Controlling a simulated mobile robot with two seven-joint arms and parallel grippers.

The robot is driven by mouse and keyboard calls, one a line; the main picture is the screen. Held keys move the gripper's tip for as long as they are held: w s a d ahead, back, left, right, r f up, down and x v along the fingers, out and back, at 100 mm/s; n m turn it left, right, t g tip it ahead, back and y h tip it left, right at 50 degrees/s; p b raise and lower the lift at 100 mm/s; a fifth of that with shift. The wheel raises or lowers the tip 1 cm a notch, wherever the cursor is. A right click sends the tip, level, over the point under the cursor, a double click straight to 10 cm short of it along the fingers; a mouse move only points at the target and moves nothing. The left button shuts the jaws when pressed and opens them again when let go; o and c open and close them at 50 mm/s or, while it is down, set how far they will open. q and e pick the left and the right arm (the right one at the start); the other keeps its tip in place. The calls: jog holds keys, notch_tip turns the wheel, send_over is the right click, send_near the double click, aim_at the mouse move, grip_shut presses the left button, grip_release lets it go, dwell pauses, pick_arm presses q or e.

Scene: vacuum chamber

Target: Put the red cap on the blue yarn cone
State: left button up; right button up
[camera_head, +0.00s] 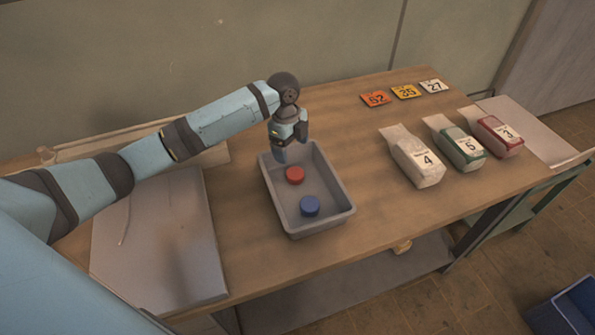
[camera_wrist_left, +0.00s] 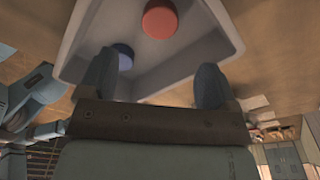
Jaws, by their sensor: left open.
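The red cap (camera_head: 295,175), a short round disc, lies in a grey tray (camera_head: 345,212) on the wooden table. A similar blue cap (camera_head: 310,206) lies in the same tray, nearer the front. I see nothing I can make out as a blue yarn cone. My left gripper (camera_head: 291,150) is open and points down over the back part of the tray, just behind the red cap. In the left wrist view its two fingers (camera_wrist_left: 155,78) are apart with nothing between them. The red cap (camera_wrist_left: 160,20) and the blue cap (camera_wrist_left: 123,54) show beyond the fingers. My right gripper is out of view.
Bags marked 4 (camera_head: 416,160), 5 (camera_head: 459,147) and 3 (camera_head: 496,137) lie at the table's right. Number tags 52 (camera_head: 376,98), 35 (camera_head: 406,91) and 27 (camera_head: 434,86) lie behind them. A grey panel (camera_head: 150,245) is left of the tray. Bare table lies between tray and bags.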

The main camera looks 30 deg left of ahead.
aim_at(295, 173)
pick_arm(q)
jog(key=f, duration=0.6)
jog(key=d+f, duration=0.1)
jog(key=f, duration=0.2)
jog(key=shift+f, duration=0.4)
jog(key=c, duration=1)
